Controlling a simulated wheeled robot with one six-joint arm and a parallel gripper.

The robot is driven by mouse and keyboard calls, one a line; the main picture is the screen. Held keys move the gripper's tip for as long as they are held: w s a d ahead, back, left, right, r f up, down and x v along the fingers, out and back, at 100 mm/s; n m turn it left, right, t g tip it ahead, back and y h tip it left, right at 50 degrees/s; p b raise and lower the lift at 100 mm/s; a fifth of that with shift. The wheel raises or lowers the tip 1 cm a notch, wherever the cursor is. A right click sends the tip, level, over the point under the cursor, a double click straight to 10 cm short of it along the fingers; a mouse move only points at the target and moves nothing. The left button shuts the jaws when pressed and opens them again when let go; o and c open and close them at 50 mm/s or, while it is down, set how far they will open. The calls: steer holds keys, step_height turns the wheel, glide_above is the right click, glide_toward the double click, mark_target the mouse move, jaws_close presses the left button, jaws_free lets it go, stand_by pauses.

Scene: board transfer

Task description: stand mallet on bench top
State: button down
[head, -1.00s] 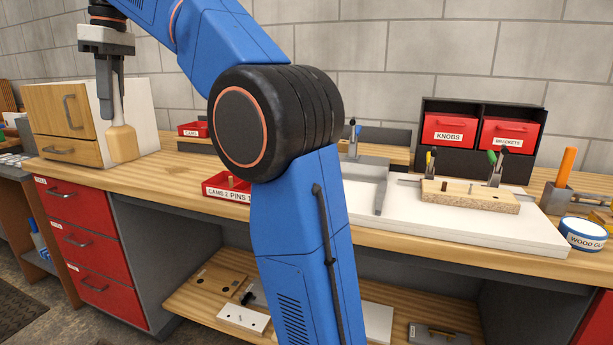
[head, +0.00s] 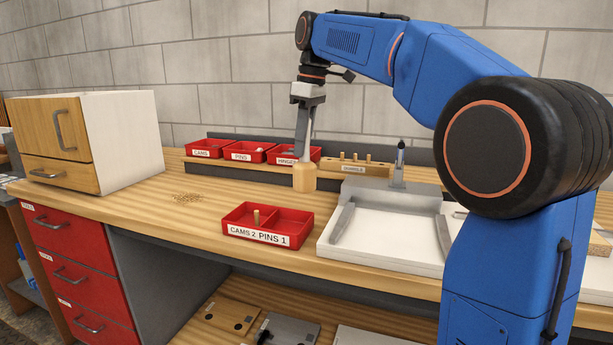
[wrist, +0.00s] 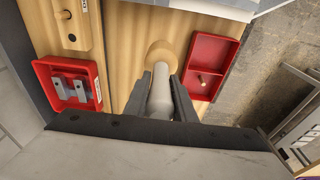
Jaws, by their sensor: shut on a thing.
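My gripper (head: 304,122) points down over the middle of the bench top (head: 140,203) and is shut on the handle of the mallet. The mallet (head: 304,178) hangs upright with its pale wooden head lowest. In the wrist view the grey-white handle (wrist: 160,97) lies between the two dark fingers, with the round head (wrist: 161,56) beyond it. The head is close above or on the bench top; I cannot tell whether it touches.
A red two-part tray (head: 267,222), labelled CAMS 2 and PINS 1, sits just in front of the mallet. Red bins (head: 249,152) and a wooden peg block (head: 354,167) stand behind. A white board fixture (head: 385,235) is to the right. Bench left of the tray is mostly clear.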

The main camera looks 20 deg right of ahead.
mark_target(303, 163)
steer(key=shift+a+f, duration=0.1)
steer(key=shift+f, duration=2.85)
steer(key=c, duration=1.5)
jaws_free()
steer(key=shift+f, duration=0.15)
steer(key=r, duration=0.4)
steer(key=d+r, duration=0.1)
steer(key=r, duration=0.3)
steer(key=s+r, duration=0.1)
steer(key=r, duration=0.3)
steer(key=shift+d+r, duration=0.1)
steer(key=shift+d, duration=0.15)
